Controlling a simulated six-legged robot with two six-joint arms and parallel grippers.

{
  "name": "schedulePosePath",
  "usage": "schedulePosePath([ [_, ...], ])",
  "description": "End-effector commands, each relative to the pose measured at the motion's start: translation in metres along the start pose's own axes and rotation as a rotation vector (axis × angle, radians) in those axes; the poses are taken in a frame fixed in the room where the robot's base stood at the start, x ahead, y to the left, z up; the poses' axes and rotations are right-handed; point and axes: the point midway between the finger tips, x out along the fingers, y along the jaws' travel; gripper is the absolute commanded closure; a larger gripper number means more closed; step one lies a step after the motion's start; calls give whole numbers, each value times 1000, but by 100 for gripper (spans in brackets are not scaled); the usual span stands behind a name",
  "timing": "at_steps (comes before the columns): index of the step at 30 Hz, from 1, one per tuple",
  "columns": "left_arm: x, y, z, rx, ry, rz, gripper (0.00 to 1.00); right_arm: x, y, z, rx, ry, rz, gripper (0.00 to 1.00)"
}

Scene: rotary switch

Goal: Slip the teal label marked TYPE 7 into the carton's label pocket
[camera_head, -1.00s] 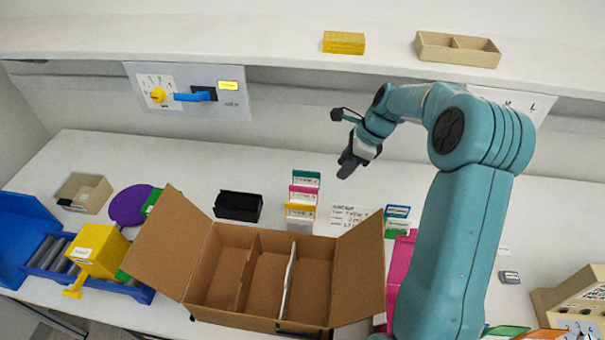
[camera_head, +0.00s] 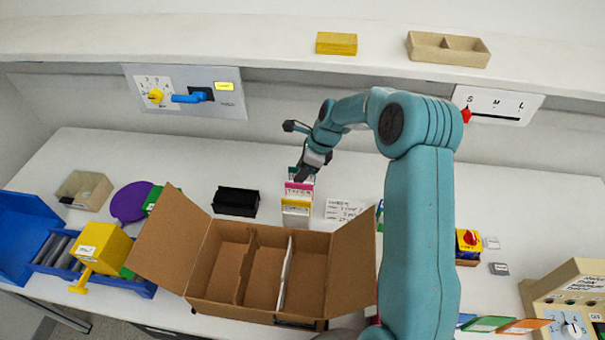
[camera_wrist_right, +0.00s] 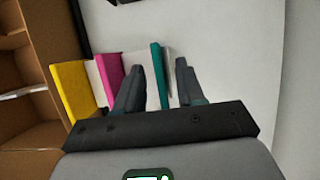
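The teal label (camera_wrist_right: 157,72) stands at the end of a row with a magenta label (camera_head: 298,188) and a yellow label (camera_head: 296,204). My right gripper (camera_head: 303,176) is over the row. In the right wrist view its fingers (camera_wrist_right: 159,68) are apart, with the teal label showing between them and no finger seen pressing on it. In the head view the gripper hides most of the teal label, and its print cannot be read. The open brown carton (camera_head: 213,262) is in front of the row. A dark strip is low on its front; I cannot tell whether it is the pocket. My left gripper is not in view.
A black box (camera_head: 236,202) stands left of the labels, and a written note (camera_head: 345,210) lies to the right. The carton's raised flaps (camera_head: 168,235) are near the row. A yellow block (camera_head: 100,247) is at the left. The table behind the labels is clear.

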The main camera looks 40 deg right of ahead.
Motion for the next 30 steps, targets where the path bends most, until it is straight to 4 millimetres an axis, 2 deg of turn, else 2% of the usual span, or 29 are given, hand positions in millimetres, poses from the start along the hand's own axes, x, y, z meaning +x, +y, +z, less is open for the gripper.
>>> schedulePosePath([
  [2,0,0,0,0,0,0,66,0,0,0,0,0,0,62],
  [3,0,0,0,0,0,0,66,0,0,0,0,0,0,68],
  [6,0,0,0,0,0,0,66,0,0,0,0,0,0,100],
  [20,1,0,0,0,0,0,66,-2,0,0,0,0,-1,100],
  [25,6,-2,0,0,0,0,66,-14,-1,5,0,-1,-3,100],
  [29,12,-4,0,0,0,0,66,-32,-1,13,-1,-2,-5,100],
  [30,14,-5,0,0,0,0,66,-35,-1,7,3,0,-4,100],
])
